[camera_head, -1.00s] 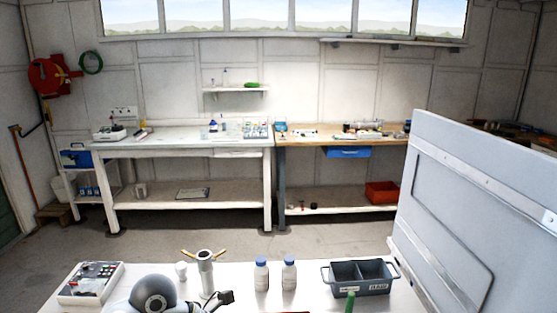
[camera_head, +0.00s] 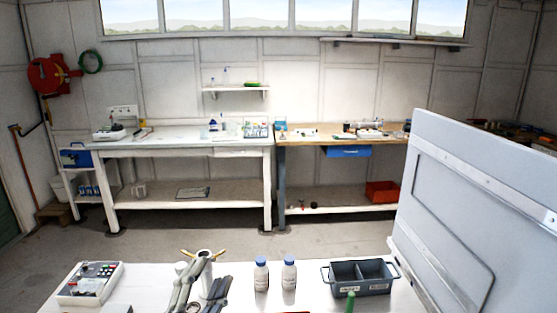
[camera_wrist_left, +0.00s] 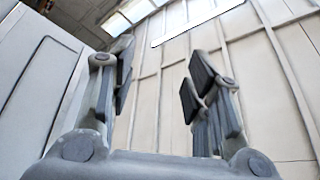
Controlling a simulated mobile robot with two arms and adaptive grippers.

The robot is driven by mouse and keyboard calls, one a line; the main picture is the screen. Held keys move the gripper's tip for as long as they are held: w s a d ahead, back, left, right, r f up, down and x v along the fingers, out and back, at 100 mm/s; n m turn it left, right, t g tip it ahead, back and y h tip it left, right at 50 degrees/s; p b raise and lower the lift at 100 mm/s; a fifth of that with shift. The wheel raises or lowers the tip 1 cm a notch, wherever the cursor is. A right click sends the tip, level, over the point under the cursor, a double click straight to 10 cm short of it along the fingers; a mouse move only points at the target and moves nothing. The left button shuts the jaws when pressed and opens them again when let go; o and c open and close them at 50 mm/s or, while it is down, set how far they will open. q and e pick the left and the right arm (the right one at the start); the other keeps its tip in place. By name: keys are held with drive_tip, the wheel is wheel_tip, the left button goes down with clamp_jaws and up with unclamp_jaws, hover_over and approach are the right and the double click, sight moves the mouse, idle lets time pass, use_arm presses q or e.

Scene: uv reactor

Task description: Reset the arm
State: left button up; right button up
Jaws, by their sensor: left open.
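My left gripper (camera_head: 203,280) stands over the near white table at the bottom of the head view, in front of a grey upright device with yellow arms (camera_head: 204,253). It partly hides that device. In the left wrist view its two fingers (camera_wrist_left: 157,80) are spread apart and point up, with nothing between them. Only wall, window and a grey panel show behind them. My right gripper is not in view.
On the near table stand a control box (camera_head: 90,284), two blue-capped bottles (camera_head: 261,276) (camera_head: 289,275) and a dark two-compartment tray (camera_head: 360,288). A green item (camera_head: 350,302) shows before the tray. A large grey panel (camera_head: 470,210) rises at right.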

use_arm(q)
drive_tip(key=s+a+f+n+g+y, duration=0.2)
drive_tip(key=s+a+f+n+g, duration=0.1)
drive_tip(key=f, duration=0.5)
drive_tip(key=s+a+f+n+g+y, duration=0.2)
drive_tip(key=s+f+g, duration=0.3)
drive_tip(key=f, duration=0.3)
drive_tip(key=s+a+f+n+g+y, duration=0.2)
drive_tip(key=s+a+f+n+g, duration=0.1)
drive_tip(key=f, duration=0.5)
drive_tip(key=shift+s+a+n+g, duration=0.2)
drive_tip(key=shift+s+a+n, duration=0.05)
drive_tip(key=shift+s+n, duration=0.3)
drive_tip(key=shift+s+a+n+g, duration=0.2)
drive_tip(key=shift+s+n, duration=0.3)
drive_tip(key=shift+n, duration=0.05)
drive_tip(key=s+d+f+g+h, duration=0.1)
drive_tip(key=s+f+g, duration=0.2)
drive_tip(key=s, duration=0.3)
drive_tip(key=s+d+f+g, duration=0.1)
drive_tip(key=s+f+g, duration=0.2)
drive_tip(key=s, duration=0.4)
wheel_tip(320, 180, down, 26)
drive_tip(key=s+a+f+g, duration=0.2)
drive_tip(key=s+a+f, duration=0.1)
drive_tip(key=s+f, duration=1.3)
drive_tip(key=shift+s+a, duration=0.15)
drive_tip(key=shift+s, duration=0.05)
